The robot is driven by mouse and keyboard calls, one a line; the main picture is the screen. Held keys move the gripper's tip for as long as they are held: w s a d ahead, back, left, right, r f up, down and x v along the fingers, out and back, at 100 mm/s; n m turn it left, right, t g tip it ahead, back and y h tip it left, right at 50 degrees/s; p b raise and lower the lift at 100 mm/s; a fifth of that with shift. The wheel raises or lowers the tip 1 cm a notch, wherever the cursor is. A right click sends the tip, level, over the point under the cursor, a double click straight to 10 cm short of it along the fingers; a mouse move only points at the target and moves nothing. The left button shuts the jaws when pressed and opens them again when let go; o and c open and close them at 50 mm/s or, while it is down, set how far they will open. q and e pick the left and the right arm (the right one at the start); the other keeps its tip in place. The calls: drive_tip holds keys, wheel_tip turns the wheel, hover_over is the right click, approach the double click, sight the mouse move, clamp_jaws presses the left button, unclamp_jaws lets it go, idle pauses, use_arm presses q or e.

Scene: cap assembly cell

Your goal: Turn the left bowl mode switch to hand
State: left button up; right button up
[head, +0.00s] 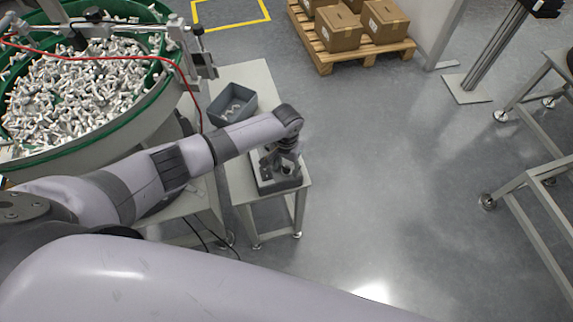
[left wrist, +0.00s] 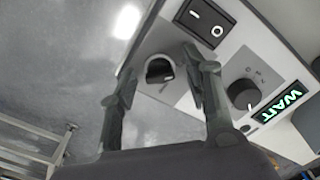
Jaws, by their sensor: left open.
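A control box (head: 265,186) sits on a small light table in the head view, partly hidden by my left gripper (head: 281,168). In the left wrist view its panel carries a dark rotary selector (left wrist: 160,69) on a grey plate, with a pale mark on its rim. My open left gripper (left wrist: 160,70) has its two fingers on either side of this selector; I cannot tell whether they touch it. A second black knob (left wrist: 241,94) with scale marks sits right of the fingers. The labels are too small to read. My right gripper is not in view.
The panel also has a black rocker switch (left wrist: 206,21) and a green-lit WAIT display (left wrist: 280,103). A green-rimmed bowl feeder (head: 90,95) full of white parts stands left. A grey bin (head: 232,104) stands behind the control box.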

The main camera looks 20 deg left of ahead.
use_arm(q)
drive_tip(key=shift+c, duration=0.5)
clamp_jaws()
drive_tip(key=shift+m, duration=0.3)
drive_tip(key=m, duration=0.3)
drive_tip(key=shift+m+p, duration=0.3)
drive_tip(key=shift+p, duration=0.1)
drive_tip(key=m, duration=0.4)
drive_tip(key=shift+m, duration=0.3)
drive_tip(key=m, duration=0.9)
